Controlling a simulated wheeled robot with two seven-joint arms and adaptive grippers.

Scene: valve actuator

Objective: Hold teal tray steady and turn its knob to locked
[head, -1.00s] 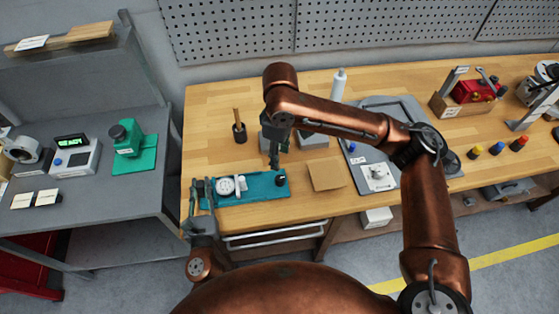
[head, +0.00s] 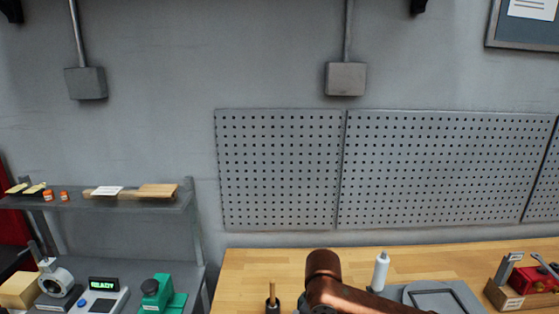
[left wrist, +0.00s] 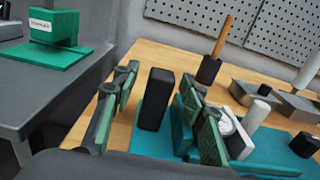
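In the left wrist view the teal tray (left wrist: 262,167) lies on the wooden bench, its right part cut off by the frame. An upright black block (left wrist: 155,99) stands at its left end. A white round dial (left wrist: 227,124) and a white cylinder (left wrist: 257,113) stand on its middle. A black knob (left wrist: 304,145) sits near its right end. My left gripper (left wrist: 160,112) is open, its green-padded fingers on either side of the black block, with visible gaps. The tray and both grippers are outside the head view, where only the top of my right arm (head: 325,268) shows.
A wooden-handled tool (left wrist: 221,38) stands in a dark holder behind the tray. A green device (head: 160,294) stands on the grey side bench at left. A white bottle (head: 380,271) and red toolbox (head: 534,280) are farther along the bench. A pegboard (head: 280,170) covers the wall behind.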

